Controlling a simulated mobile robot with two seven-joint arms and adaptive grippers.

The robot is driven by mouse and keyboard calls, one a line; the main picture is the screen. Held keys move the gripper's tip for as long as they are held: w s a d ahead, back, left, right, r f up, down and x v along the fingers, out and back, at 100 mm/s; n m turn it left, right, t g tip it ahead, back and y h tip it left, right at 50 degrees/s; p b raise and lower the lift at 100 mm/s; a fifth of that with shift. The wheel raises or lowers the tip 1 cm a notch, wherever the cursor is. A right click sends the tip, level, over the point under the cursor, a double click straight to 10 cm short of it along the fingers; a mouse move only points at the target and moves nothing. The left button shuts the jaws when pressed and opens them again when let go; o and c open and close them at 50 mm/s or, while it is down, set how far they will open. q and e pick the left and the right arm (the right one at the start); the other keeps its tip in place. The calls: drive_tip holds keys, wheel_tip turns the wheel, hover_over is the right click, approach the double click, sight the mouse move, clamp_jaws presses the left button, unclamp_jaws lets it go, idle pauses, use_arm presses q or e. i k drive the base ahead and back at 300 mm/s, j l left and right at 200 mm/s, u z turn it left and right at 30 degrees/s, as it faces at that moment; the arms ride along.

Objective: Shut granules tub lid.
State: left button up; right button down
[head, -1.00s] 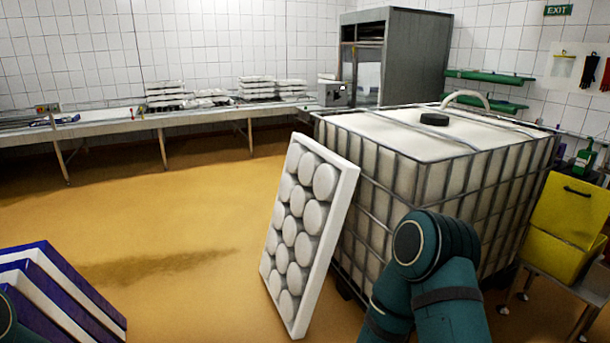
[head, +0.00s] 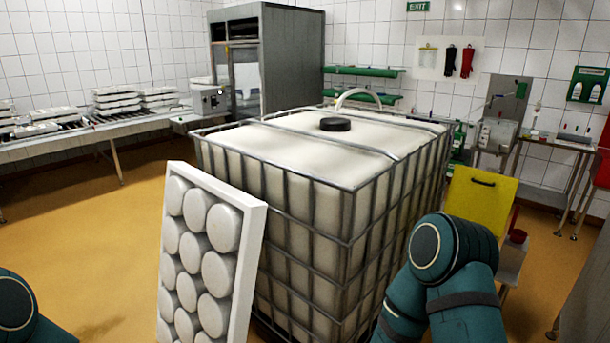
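The yellow lid (head: 478,208) with a black handle stands raised and tilted at the right, beyond the caged white tank. I take it to be the granules tub's lid. The tub under it is mostly hidden behind my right arm, so I cannot see inside it. Only upper links of my left and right arms show, at the bottom left and bottom right. Neither gripper is in view.
A large caged white tank (head: 290,152) fills the middle. A white mould panel (head: 252,262) leans against its left side. A small stand with a reddish pot (head: 517,237) is beside the lid. Orange floor (head: 545,225) is open at the right.

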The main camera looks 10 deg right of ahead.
sight(485, 198)
drive_tip(key=i+z, duration=0.25)
drive_tip(key=z, duration=0.2)
drive_tip(key=i+z, duration=0.4)
drive_tip(key=i+j+z, duration=0.1)
drive_tip(key=z, duration=0.35)
drive_tip(key=i+j+z, duration=0.1)
drive_tip(key=i+z, duration=0.15)
drive_tip(key=i+j+z, duration=0.25)
drive_tip(key=i+l, duration=0.05)
drive_tip(key=l, duration=0.05)
